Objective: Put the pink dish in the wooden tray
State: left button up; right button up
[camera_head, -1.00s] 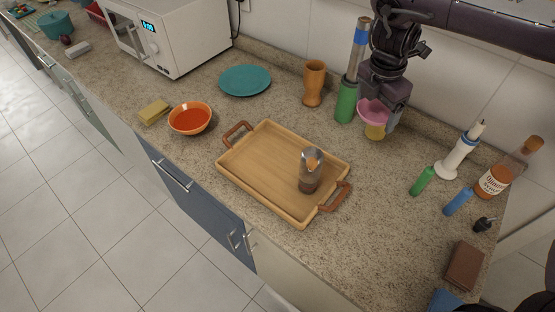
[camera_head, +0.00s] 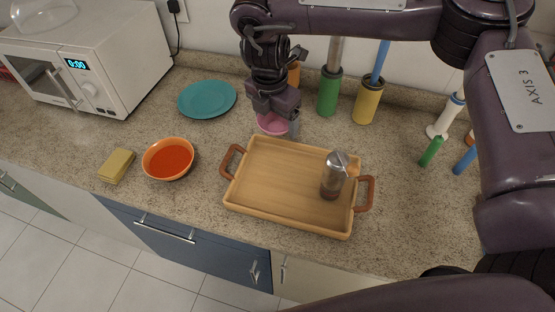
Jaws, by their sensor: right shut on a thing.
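The pink dish (camera_head: 271,125) shows at the back edge of the wooden tray, partly hidden by my right gripper. My right gripper (camera_head: 278,122) points down and is shut on the pink dish, above or just behind the tray's back rim; the exact height is hard to tell. The wooden tray (camera_head: 245,203) lies flat on the counter with a brown handle at each end. A glass shaker with a metal top (camera_head: 333,176) stands inside the tray at its right side. My left gripper does not show.
Left of the tray are an orange bowl of red liquid (camera_head: 168,159), a yellow sponge (camera_head: 117,165) and a teal plate (camera_head: 207,99). Behind it stand a green cylinder (camera_head: 328,95) and a yellow cylinder (camera_head: 368,101). A microwave (camera_head: 85,60) is at the back left. The tray's left and middle are bare.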

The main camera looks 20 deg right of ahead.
send_over(276, 163)
jog(key=f, duration=1)
jog(key=shift+a+b, duration=0.2)
jog(key=shift+b, duration=0.2)
notch_tip(276, 163, down, 4)
jog(key=shift+r+b, duration=0.1)
jog(key=shift+b, duration=0.25)
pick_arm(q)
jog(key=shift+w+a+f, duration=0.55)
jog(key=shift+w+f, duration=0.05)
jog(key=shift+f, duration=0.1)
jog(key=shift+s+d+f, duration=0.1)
pick_arm(e)
jog(key=o, duration=1)
jog(key=shift+c, duration=0.2)
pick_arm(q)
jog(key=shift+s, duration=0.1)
